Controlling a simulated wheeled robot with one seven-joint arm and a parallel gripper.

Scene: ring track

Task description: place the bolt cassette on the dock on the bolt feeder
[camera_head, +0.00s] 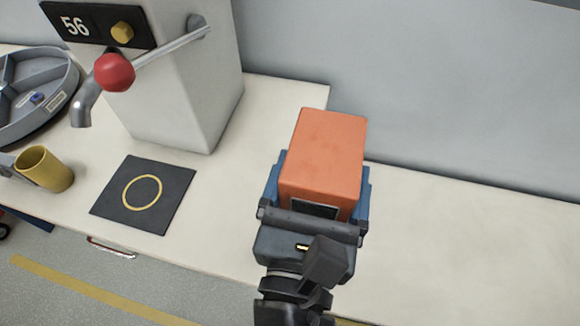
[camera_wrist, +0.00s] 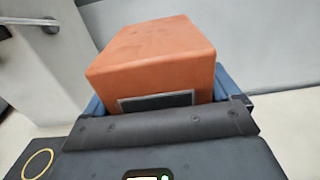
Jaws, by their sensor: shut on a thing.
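An orange box with a dark framed panel on its near face, which I take for the bolt cassette (camera_head: 324,150), is between the blue fingers of my gripper (camera_head: 319,187). My gripper is shut on it and holds it over the right part of the bench. The cassette also fills the middle of the wrist view (camera_wrist: 155,62), where the fingers show at its sides. A grey machine with a "56" plate, a spout and a red-knobbed lever, perhaps the bolt feeder (camera_head: 190,95), stands to the left. No dock can be clearly made out.
A black square mat with a yellow ring (camera_head: 119,206) lies left of my gripper. A yellow cup (camera_head: 46,170) and a round grey divided tray (camera_head: 28,95) are at far left. The pale bench (camera_head: 470,240) is clear to the right, with a grey wall behind.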

